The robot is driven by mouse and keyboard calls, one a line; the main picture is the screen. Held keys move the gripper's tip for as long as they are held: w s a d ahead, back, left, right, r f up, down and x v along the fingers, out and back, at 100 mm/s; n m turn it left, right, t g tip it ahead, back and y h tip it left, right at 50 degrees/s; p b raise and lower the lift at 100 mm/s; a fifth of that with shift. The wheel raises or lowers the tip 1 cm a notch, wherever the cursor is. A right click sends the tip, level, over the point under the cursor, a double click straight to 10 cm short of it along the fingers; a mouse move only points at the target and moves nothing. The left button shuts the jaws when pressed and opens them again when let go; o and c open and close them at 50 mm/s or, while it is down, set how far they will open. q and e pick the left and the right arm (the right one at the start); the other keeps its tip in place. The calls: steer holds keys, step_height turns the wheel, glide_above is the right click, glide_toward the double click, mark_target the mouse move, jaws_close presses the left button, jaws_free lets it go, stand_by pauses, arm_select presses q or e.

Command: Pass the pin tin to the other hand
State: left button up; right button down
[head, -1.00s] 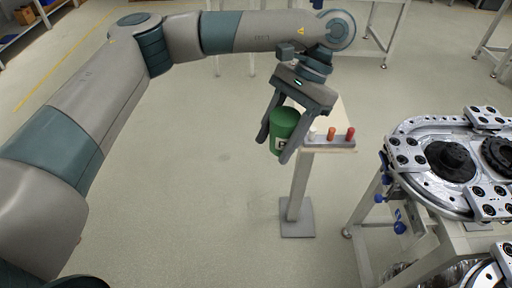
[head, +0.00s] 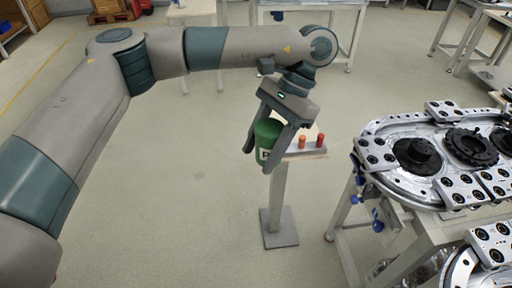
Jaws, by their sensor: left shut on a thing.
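The pin tin (head: 265,136) is a green cylinder with a white label low on its side, near the middle of the head view. My left gripper (head: 257,158) points down with its two fingers on either side of the tin and is shut on it. The tin is held in front of the left end of a small stand, and it hides part of that stand. My right gripper is not in view.
The small stand (head: 276,205) carries a strip (head: 310,151) with orange and red pegs. To the right is a metal ring track (head: 380,182) with black round parts on a table. Open floor (head: 180,220) lies on the left.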

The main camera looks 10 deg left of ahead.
arm_select(q)
steer(key=shift+w+d+f+m+t+y, duration=0.3)
steer(key=shift+w+d+f+m, duration=0.55)
steer(key=shift+f, duration=0.2)
steer(key=shift+w+d+f+m+t+y, duration=0.2)
steer(key=shift+w+d+f+m+t, duration=0.1)
steer(key=shift+w+d+f+m, duration=0.6)
steer(key=shift+a+f, duration=0.2)
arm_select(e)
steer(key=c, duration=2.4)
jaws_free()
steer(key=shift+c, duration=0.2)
